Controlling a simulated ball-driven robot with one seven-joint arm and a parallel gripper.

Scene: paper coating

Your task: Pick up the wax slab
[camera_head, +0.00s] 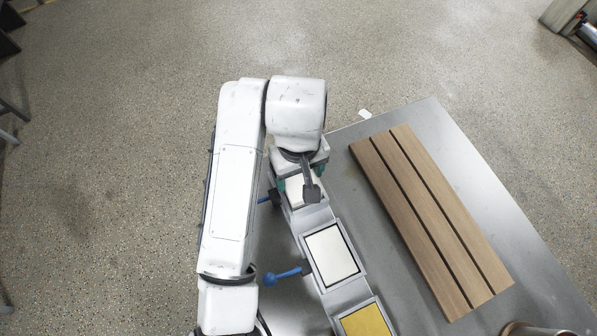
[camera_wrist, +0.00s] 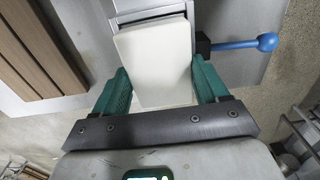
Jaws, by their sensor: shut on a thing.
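The white wax slab (camera_wrist: 156,56) is between the two green fingers of my gripper (camera_wrist: 160,76) in the wrist view. The fingers close on its two long sides. In the head view my gripper (camera_head: 301,189) points down at the far end of a grey row of fixtures (camera_head: 318,218). Part of the slab (camera_head: 295,193) shows there, partly covered by the gripper. The slab lies over or just above the far fixture; I cannot tell whether it touches it.
Nearer fixtures hold a pale panel with a dark border (camera_head: 332,255) and a yellow panel (camera_head: 366,322). Blue-knobbed levers (camera_head: 284,275) stick out to the left. A slatted wooden board (camera_head: 430,220) lies on the metal table (camera_head: 432,125) at right. A round container (camera_head: 535,328) stands at the bottom right.

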